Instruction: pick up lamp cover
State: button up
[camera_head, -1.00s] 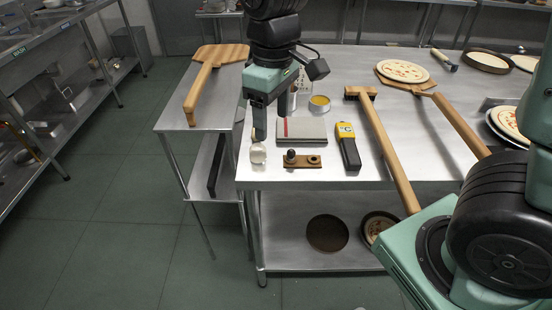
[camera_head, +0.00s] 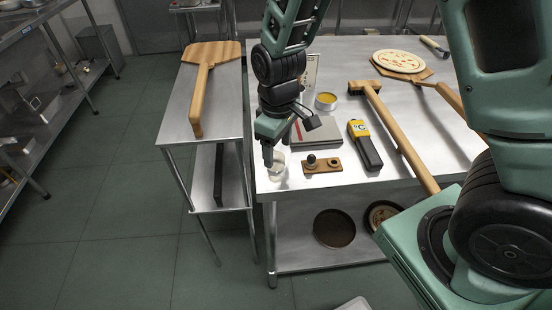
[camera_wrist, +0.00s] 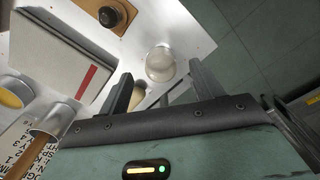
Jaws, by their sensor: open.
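The lamp cover looks like a small clear glass dome. It stands at the table's front left corner in the head view (camera_head: 279,168), and it also shows in the wrist view (camera_wrist: 160,64). My gripper (camera_head: 270,152) is open and empty. It is tilted and hangs close above the cover, slightly to its left in the head view. In the wrist view the cover lies just beyond the gap between the two fingers (camera_wrist: 163,88). Whether a finger touches it cannot be told.
Right of the cover lie a wooden block with a dark knob (camera_head: 334,168), a grey flat case (camera_head: 318,134) and a yellow-black meter (camera_head: 364,146). A tin (camera_head: 326,101) stands behind. A wooden peel (camera_head: 201,95) lies on the left side table. The table's front edge is close.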

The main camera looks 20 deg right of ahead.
aim_at(277, 155)
notch_tip(277, 155, down, 4)
jog(key=shift+w+f, duration=0.1)
jog(key=c, duration=1)
